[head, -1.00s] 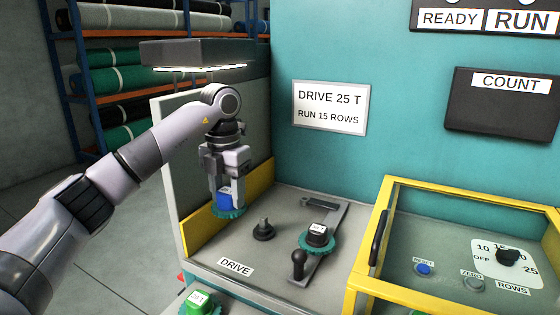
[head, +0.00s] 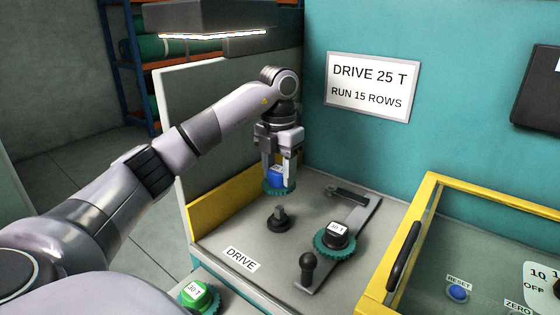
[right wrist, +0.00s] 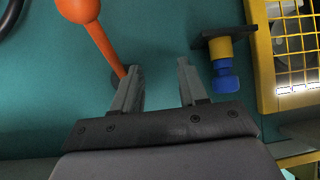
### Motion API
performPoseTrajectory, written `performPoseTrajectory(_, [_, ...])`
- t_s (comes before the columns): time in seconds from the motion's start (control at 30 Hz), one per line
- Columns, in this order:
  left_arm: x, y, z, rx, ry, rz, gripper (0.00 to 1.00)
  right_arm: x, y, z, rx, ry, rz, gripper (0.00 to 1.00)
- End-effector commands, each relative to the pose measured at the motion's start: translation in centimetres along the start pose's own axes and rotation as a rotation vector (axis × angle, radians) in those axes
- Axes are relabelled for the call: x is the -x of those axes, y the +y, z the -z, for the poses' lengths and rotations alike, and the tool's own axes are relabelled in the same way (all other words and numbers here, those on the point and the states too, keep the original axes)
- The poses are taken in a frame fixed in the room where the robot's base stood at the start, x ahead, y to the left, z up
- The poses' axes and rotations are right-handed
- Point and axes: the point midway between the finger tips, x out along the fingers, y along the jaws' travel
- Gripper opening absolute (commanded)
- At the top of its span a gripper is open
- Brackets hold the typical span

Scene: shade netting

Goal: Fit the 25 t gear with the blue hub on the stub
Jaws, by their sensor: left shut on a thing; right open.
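The gear with the blue hub (head: 277,177) is held by my left gripper (head: 279,172), whose fingers are shut on the hub. Its green toothed rim faces down. It hangs above and slightly behind the dark stub (head: 279,217), apart from it. The stub stands upright and bare on the grey deck behind the DRIVE label (head: 241,259). A second green gear with a dark hub marked 30 T (head: 336,238) sits on the slanted arm plate to the right. My right gripper (right wrist: 155,85) is open and empty in the right wrist view.
A black knob (head: 308,265) stands on the slanted plate (head: 352,222). A green-hubbed 30 T gear (head: 199,295) lies at the front left. A yellow-framed clear guard (head: 400,235) is at right. An orange handle (right wrist: 95,35) and a blue-yellow part (right wrist: 224,65) show near my right gripper.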

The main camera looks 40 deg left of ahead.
Motion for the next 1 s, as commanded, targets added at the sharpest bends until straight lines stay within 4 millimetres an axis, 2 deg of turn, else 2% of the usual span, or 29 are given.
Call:
performPoseTrajectory(0.2, [-0.8,0.0,0.0,0.001,-0.005,0.0,0.0,0.0,0.0,0.0,0.0,0.0,0.0,0.43])
performPoseTrajectory(0.57, [-1.0,0.1,0.0,0.001,-0.005,0.0,0.0,-0.1,0.0,-0.1,0.0,0.0,0.0,0.43])
performPoseTrajectory(1.0, [-4.2,0.1,0.0,0.001,-0.003,-0.001,0.0,-0.9,0.0,-1.1,0.001,0.002,0.0,0.43])
